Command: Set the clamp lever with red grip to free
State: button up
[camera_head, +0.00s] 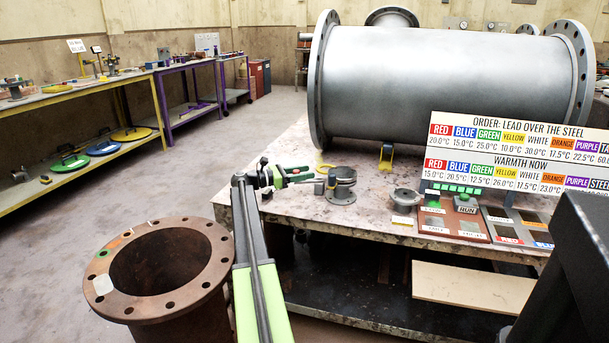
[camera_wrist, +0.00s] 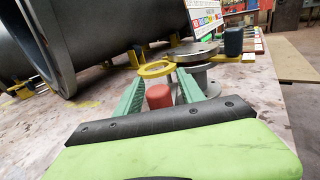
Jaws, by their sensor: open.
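The red grip (camera_wrist: 158,96) of the clamp lever shows in the wrist view as a short red cylinder between my green fingers. My gripper (camera_wrist: 161,80) is open around it, with a finger on each side; I cannot tell whether either touches. The lever's arm is mostly hidden. A grey round flanged fitting (camera_wrist: 195,55) stands just beyond the grip, with a yellow ring (camera_wrist: 155,69) beside it. In the head view my gripper (camera_head: 303,174) is at the left of the fitting (camera_head: 341,187), low over the bench. The red grip cannot be made out there.
A large grey flanged pipe (camera_head: 450,80) lies along the back of the bench (camera_head: 290,205). A yellow bracket (camera_head: 387,156), a small grey pot (camera_head: 405,198) and a control panel (camera_head: 455,222) are to the right. A rusty flanged pipe (camera_head: 180,310) stands in front at left.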

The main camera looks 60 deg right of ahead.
jog(key=v, duration=1.7)
jog(key=shift+r, duration=0.1)
